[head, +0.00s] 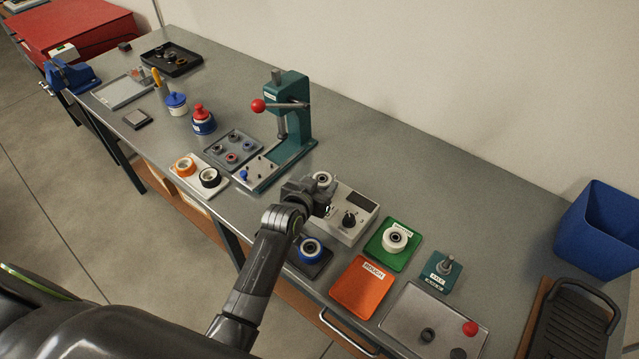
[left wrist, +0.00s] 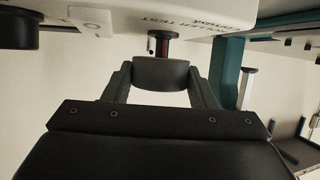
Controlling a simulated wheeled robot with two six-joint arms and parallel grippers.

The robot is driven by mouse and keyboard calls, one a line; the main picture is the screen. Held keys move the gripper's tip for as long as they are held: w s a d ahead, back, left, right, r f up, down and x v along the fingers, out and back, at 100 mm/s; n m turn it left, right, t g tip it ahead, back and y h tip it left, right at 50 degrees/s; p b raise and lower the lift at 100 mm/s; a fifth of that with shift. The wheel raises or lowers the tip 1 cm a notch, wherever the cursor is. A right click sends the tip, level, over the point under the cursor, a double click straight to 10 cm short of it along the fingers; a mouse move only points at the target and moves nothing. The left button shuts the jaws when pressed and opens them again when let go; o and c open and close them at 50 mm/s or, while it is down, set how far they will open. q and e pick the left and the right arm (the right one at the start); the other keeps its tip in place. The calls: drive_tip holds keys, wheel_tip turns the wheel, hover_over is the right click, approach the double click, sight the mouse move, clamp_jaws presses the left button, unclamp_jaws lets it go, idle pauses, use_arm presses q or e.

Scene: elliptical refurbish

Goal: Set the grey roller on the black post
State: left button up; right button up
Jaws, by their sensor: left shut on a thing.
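The grey roller (left wrist: 160,73) is held between the fingers of my left gripper (left wrist: 161,78). In the head view the roller (head: 323,179) shows its pale ring and dark centre at the tip of the left gripper (head: 316,190), at the back left of the grey tester (head: 340,226). In the left wrist view, which looks upside down, the black post (left wrist: 163,46) with a red band stands between the tester and the roller, roughly in line with it. I cannot tell whether roller and post touch. The post is hidden in the head view. My right gripper is out of view.
A teal press (head: 291,115) stands behind and left of the tester. The tester's black knob (head: 349,220) is right of the gripper. A dark pad with a blue roller (head: 311,248), a green pad with a white roller (head: 395,239) and an orange pad (head: 361,287) lie nearby.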

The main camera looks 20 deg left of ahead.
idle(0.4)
use_arm(q)
drive_tip(key=shift+f+b, duration=0.35)
drive_tip(key=shift+f, duration=0.45)
idle(0.4)
drive_tip(key=o, duration=0.7)
drive_tip(key=shift+o, duration=0.2)
drive_tip(key=shift+p+v, duration=0.75)
drive_tip(key=p+v, duration=0.3)
drive_tip(key=v, duration=0.1)
drive_tip(key=shift+r, duration=0.1)
drive_tip(key=p+v, duration=0.2)
drive_tip(key=v, duration=0.3)
drive_tip(key=shift+s, duration=0.3)
